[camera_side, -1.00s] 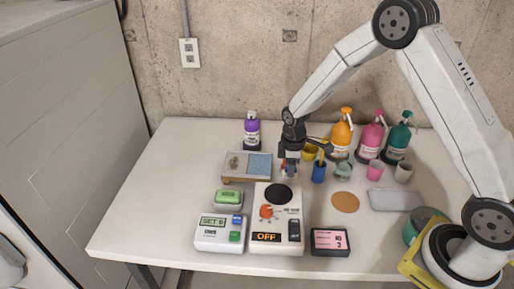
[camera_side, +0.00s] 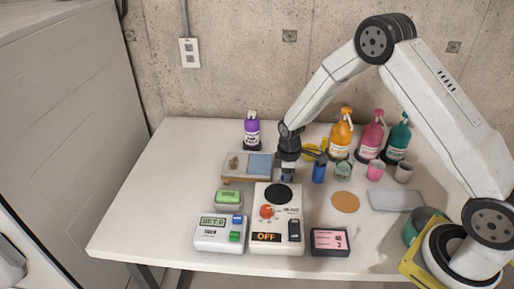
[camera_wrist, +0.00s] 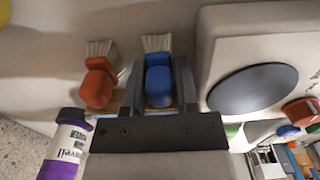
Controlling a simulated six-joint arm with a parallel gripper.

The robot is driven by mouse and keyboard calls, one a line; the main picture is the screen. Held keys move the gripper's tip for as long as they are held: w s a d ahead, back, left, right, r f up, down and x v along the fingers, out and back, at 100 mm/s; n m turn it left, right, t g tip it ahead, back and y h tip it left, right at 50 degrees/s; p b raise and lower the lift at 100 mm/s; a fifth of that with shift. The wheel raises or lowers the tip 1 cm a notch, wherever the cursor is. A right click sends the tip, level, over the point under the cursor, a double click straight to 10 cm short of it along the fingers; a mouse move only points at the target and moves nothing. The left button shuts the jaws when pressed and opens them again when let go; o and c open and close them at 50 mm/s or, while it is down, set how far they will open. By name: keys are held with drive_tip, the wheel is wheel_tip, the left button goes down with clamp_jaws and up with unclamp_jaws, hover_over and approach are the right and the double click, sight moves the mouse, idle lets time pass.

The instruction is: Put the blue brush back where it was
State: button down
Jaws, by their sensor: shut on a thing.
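In the wrist view my gripper (camera_wrist: 156,92) is shut on the blue brush (camera_wrist: 158,80), one finger on each side of it. The brush's pale bristles point toward the top of that picture. A red brush (camera_wrist: 98,88) with pale bristles lies just left of it, apart from it. In the side view my gripper (camera_side: 287,175) is low over the table, right of the tray with the blue pad (camera_side: 259,166) and behind the hot plate's black disc (camera_side: 284,194). There it mostly hides both brushes. I cannot tell whether the blue brush touches the surface below.
A blue cup (camera_side: 319,172) stands close on the gripper's right. A purple-labelled bottle (camera_side: 251,130) stands behind the tray. Orange (camera_side: 341,138), pink (camera_side: 371,140) and teal (camera_side: 397,142) bottles stand at the back right. The table's left side is clear.

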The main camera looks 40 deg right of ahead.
drive_tip(key=c, duration=0.7)
unclamp_jaws()
drive_tip(key=shift+f, duration=0.15)
drive_tip(key=shift+o, duration=0.2)
drive_tip(key=shift+r, duration=0.2)
drive_tip(key=shift+r, duration=6)
drive_tip(key=s+a+r+m+t, duration=0.1)
drive_tip(key=s+m, duration=0.3)
drive_tip(key=s, duration=0.5)
drive_tip(key=s+a+r+m+t, duration=0.1)
drive_tip(key=s+a+r+m, duration=0.1)
drive_tip(key=s+m, duration=0.3)
drive_tip(key=shift+s+r+t, duration=0.2)
drive_tip(key=shift+s+t, duration=0.1)
drive_tip(key=shift+s, duration=1.65)
